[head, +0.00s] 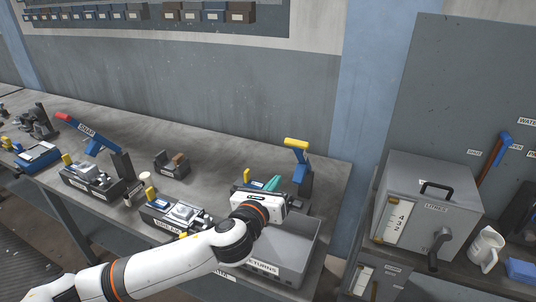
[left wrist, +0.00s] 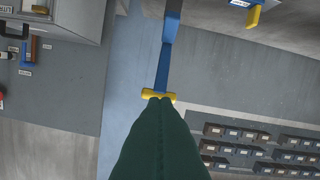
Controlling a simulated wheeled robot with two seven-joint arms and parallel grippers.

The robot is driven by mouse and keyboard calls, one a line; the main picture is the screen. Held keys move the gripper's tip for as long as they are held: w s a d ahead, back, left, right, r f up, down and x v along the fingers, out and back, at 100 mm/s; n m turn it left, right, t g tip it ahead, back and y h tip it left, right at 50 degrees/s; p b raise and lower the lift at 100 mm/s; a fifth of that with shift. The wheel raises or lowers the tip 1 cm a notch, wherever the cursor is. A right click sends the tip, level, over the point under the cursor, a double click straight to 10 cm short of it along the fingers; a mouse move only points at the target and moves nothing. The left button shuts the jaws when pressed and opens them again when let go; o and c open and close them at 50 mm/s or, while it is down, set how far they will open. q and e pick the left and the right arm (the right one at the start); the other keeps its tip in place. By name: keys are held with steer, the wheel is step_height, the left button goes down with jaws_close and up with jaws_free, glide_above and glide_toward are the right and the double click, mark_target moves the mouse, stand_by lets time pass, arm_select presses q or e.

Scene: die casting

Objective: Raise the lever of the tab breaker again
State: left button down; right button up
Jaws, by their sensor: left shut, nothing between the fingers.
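My left gripper (head: 271,182) has green fingers, shut and empty, near the lever and lower in the head picture. Whether they touch the grip I cannot tell. In the left wrist view the closed fingers (left wrist: 160,101) hide part of the grip's near edge. My right gripper is out of view.
A grey bin (head: 290,268) lies under my left wrist at the bench front. A fixture (head: 170,215) with a yellow knob stands left of it. Another lever with a red grip (head: 63,117) stands farther left. A grey box (head: 425,205) stands on the right bench.

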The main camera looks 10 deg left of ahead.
arm_select(q)
steer(key=m, duration=0.2)
steer(key=p, duration=0.2)
glide_toward(295, 148)
step_height(295, 148, down, 3)
steer(key=w, duration=0.3)
steer(key=shift+w+d+r+p, duration=0.3)
steer(key=shift+w+d+r, duration=0.15)
steer(key=shift+w, duration=0.15)
steer(key=shift+w+d+r+p, duration=0.25)
steer(key=shift+w+d+r, duration=0.2)
steer(key=shift+w, duration=0.2)
steer(key=shift+w+r, duration=0.15)
steer(key=shift+w, duration=0.2)
